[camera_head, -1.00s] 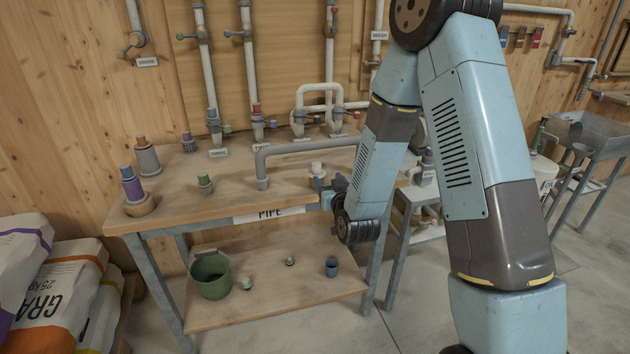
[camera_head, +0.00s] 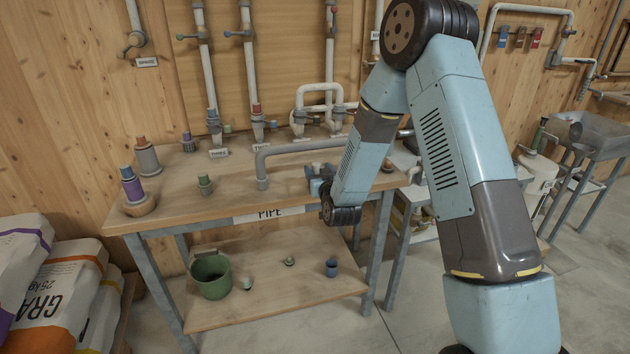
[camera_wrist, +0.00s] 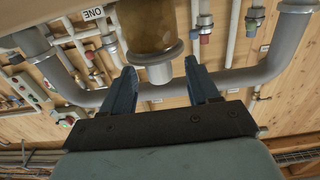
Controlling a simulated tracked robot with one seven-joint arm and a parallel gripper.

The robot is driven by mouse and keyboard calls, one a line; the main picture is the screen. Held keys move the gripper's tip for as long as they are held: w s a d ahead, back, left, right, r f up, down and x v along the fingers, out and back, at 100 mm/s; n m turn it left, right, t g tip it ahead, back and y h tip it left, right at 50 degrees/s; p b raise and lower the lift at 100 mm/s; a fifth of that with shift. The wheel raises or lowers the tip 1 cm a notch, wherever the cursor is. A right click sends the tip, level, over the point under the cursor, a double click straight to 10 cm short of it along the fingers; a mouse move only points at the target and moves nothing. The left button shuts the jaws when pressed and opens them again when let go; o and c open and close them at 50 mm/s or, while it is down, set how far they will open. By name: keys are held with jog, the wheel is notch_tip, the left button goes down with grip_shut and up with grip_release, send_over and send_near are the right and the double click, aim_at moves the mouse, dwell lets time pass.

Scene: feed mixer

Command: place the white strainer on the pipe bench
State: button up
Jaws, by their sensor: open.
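A small whitish piece, which I take for the white strainer (camera_head: 318,168), stands on the pipe bench (camera_head: 235,208) near its right front. Its lower part is hidden by my gripper. In the wrist view a pale collared end, likely the same strainer (camera_wrist: 155,60), joins a brown round body and lies between my fingertips. My gripper (camera_head: 316,180) is low over the bench's right front; its blue fingers also show in the wrist view (camera_wrist: 160,68). They are open, one on each side of the piece with gaps. I cannot tell whether either touches it.
A bent grey pipe (camera_head: 300,149) rises from the bench close behind my gripper. A green fitting (camera_head: 205,184) and a purple fitting on a round base (camera_head: 132,185) stand to the left. A green bucket (camera_head: 211,275) is on the lower shelf.

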aim_at(315, 163)
jog(key=x, duration=0.5)
grip_shut()
dwell(0.5)
jog(key=shift+r, duration=0.1)
